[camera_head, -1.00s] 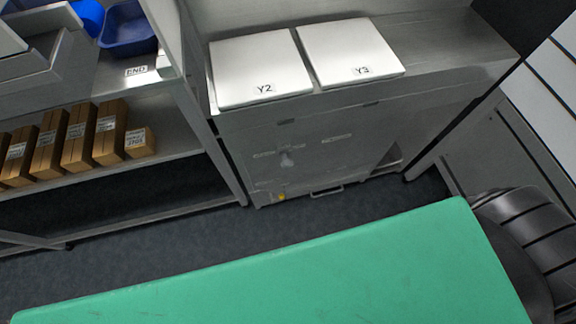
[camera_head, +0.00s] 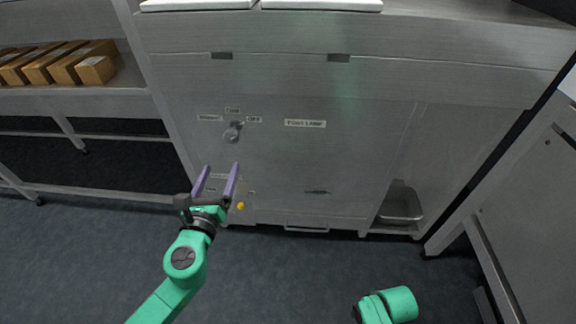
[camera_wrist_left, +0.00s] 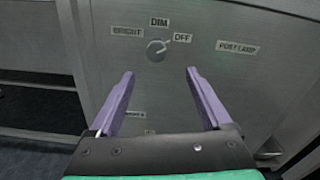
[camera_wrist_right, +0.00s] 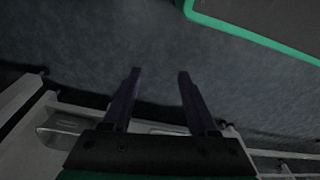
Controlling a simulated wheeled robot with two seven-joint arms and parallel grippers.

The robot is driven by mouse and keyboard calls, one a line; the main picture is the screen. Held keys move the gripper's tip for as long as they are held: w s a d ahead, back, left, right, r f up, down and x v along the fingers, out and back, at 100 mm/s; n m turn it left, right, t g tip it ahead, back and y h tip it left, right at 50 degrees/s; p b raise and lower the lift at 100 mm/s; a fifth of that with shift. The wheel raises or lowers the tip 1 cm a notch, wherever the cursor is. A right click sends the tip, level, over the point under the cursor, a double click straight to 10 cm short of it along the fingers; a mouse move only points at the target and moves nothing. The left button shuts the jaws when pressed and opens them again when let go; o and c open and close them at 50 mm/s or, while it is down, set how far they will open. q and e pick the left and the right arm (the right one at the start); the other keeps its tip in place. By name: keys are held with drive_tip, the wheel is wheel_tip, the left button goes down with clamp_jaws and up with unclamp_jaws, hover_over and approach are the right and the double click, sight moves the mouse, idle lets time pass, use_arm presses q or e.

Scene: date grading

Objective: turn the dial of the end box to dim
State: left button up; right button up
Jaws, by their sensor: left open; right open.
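The round silver dial (camera_head: 232,132) sits on the upright grey metal front panel (camera_head: 360,150). Labels around it read BRIGHT at left, DIM above and OFF at right. In the left wrist view the dial (camera_wrist_left: 157,49) appears to have its pointer toward OFF, up and right. My left gripper (camera_head: 221,168) has purple fingers spread open and empty. It is below the dial in the head view, apart from it; in the left wrist view the dial shows beyond and between the fingertips (camera_wrist_left: 160,73). My right gripper (camera_wrist_right: 159,73) is open and empty over the floor.
A POST LAMP label (camera_head: 305,123) is right of the dial. A yellow button (camera_head: 240,205) and a low handle (camera_head: 307,228) are lower on the panel. A shelf with brown boxes (camera_head: 60,65) stands left. A metal tray (camera_head: 401,203) sits in a lower right recess.

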use_arm(q)
approach(230, 138)
drive_tip(key=w, duration=1.1)
drive_tip(key=shift+d, duration=0.4)
drive_tip(key=shift+w, duration=0.35)
clamp_jaws()
use_arm(e)
drive_tip(key=shift+w+a+r, duration=0.2)
drive_tip(key=shift+a+r, duration=0.05)
drive_tip(key=shift+r, duration=0.3)
drive_tip(key=shift+w+a+r, duration=0.2)
drive_tip(key=shift+r, duration=0.3)
